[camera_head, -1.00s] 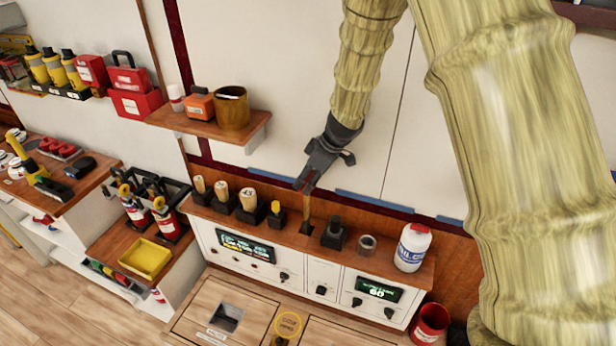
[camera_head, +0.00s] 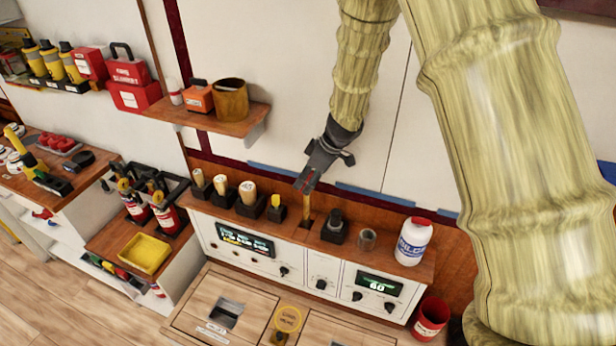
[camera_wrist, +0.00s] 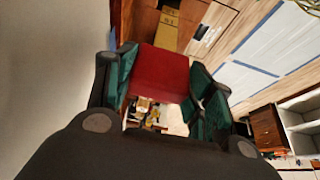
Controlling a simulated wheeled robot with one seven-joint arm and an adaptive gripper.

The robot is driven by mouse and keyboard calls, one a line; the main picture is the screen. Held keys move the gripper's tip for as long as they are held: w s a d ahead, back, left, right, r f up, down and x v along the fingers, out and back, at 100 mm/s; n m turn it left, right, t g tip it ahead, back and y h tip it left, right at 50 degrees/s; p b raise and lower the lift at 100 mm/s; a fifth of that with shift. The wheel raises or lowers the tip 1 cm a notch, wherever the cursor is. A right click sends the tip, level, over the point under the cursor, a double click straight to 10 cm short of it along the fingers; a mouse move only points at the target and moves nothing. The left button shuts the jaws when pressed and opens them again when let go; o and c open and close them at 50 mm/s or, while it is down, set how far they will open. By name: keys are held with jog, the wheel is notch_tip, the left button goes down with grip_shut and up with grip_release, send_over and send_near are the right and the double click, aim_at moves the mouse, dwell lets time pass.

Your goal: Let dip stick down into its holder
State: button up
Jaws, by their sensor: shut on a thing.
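My gripper (camera_head: 307,181) hangs over the wooden ledge, pointing down. It is shut on the dip stick, whose red top (camera_wrist: 160,75) fills the space between the two fingers in the wrist view. Below the fingers the yellowish shaft of the dip stick (camera_head: 306,205) stands roughly upright. Its lower end meets the dark holder (camera_head: 304,223) on the ledge. I cannot tell how deep the end sits in the holder.
A yellow-handled tool (camera_head: 276,207) stands in a block just left, with several wooden-handled ones beyond. A dark knob-topped item (camera_head: 335,227), a small cup (camera_head: 367,240) and a white bottle (camera_head: 413,242) stand right. A shelf (camera_head: 225,122) is up left.

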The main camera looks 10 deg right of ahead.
aim_at(308, 217)
jog(key=shift+f+b, duration=3.2)
jog(key=shift+f, duration=5.1)
jog(key=o, duration=1.5)
jog(key=shift+r, duration=0.1)
jog(key=v, duration=1.2)
